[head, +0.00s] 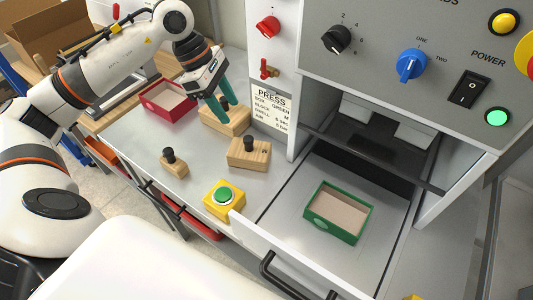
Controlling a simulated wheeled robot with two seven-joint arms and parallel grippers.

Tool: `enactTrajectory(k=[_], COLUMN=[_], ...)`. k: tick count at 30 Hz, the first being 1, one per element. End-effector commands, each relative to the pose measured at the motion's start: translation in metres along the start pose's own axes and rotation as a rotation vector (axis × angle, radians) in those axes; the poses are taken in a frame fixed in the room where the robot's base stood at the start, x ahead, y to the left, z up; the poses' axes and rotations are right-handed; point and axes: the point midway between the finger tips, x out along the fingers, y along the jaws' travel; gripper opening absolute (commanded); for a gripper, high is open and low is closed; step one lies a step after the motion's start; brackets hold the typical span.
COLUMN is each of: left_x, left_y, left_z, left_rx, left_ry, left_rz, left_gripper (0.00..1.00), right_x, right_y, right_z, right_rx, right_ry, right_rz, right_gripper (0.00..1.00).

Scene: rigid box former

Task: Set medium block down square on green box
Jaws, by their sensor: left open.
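My left gripper (224,109) is open, its teal fingers pointing down at the rearmost and largest wooden block (236,124). The fingers appear on either side of that block's black knob; I cannot tell whether they touch it. A middle-sized wooden block (245,157), which looks like the medium block, lies just in front of it on the grey table, with a black knob and a dark mark on its face. The green box (318,228) is open and empty on the press's pulled-out drawer. My right gripper is not in view.
A small knobbed block (173,168) stands at the left of the table. A red box (155,110) is behind it. A yellow box with a green button (223,196) sits by the front edge. The press panel (400,60) stands at the right. The drawer (285,205) is clear around the green box.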

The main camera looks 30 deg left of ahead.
Motion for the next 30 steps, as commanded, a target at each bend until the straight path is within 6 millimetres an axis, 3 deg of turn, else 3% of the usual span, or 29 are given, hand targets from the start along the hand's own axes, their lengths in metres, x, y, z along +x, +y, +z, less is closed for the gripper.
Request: enactTrajectory(k=[4, 9, 17, 25, 30], left_x=[0.019, 0.048, 0.070, 0.108, 0.118], left_y=[0.001, 0.001, -0.001, -0.004, -0.005], left_z=[-0.001, -0.001, -0.002, -0.005, -0.004], left_rx=[-0.014, -0.013, -0.012, -0.012, -0.011], left_ry=[0.003, 0.003, 0.003, 0.002, 0.000], left_rz=[0.005, 0.005, 0.003, 0.004, 0.001], left_gripper=[0.47, 0.47, 0.47, 0.47, 0.47], right_x=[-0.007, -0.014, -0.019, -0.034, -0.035], right_y=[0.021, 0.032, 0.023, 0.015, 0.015], right_z=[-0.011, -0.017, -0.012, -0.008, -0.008], right_rx=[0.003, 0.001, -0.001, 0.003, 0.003], right_ry=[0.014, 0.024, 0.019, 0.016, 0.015], right_rz=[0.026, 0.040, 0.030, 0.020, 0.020], right_gripper=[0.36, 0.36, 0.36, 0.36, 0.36])
